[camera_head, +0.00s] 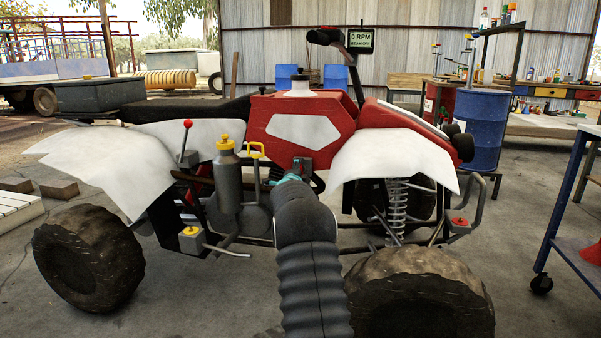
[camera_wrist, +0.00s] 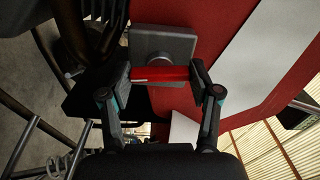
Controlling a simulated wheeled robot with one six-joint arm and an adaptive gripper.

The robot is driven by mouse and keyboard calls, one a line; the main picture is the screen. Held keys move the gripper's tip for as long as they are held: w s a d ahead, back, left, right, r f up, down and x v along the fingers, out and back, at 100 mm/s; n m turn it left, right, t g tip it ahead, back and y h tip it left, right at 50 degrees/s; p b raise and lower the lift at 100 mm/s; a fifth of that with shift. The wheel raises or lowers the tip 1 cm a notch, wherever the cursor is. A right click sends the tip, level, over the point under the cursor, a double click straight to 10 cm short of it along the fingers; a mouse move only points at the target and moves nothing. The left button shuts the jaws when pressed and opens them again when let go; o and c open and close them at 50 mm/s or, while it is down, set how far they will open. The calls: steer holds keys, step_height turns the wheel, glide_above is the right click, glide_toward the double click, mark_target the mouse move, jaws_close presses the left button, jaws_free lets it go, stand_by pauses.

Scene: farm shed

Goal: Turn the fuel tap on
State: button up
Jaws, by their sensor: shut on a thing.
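The fuel tap shows in the wrist view as a red bar handle (camera_wrist: 160,74) on a short round stem in front of a square grey plate (camera_wrist: 163,42). The handle lies across the picture, with a small pale mark near its left end. My gripper (camera_wrist: 161,76) is shut on the handle, one finger at each end. In the head view my gripper (camera_head: 292,180) is at the quad bike's (camera_head: 300,120) side, below the red fuel tank; the grey tap plate (camera_head: 302,163) shows just above it. The handle is hidden there by my arm.
A grey bottle-shaped part with a yellow cap (camera_head: 228,180) and a red-knobbed lever (camera_head: 187,124) stand left of my arm. The front wheel (camera_head: 420,295) and white fender (camera_head: 395,160) are close on the right. A blue trolley (camera_head: 560,200) stands farther right. A screen (camera_head: 361,39) reads 0 RPM.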

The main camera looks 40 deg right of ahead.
steer(key=shift+a+m, duration=0.1)
steer(key=shift+m, duration=0.5)
steer(key=o, duration=1.1)
steer(key=shift+w, duration=0.1)
steer(key=shift+o, duration=0.2)
steer(key=v, duration=1.2)
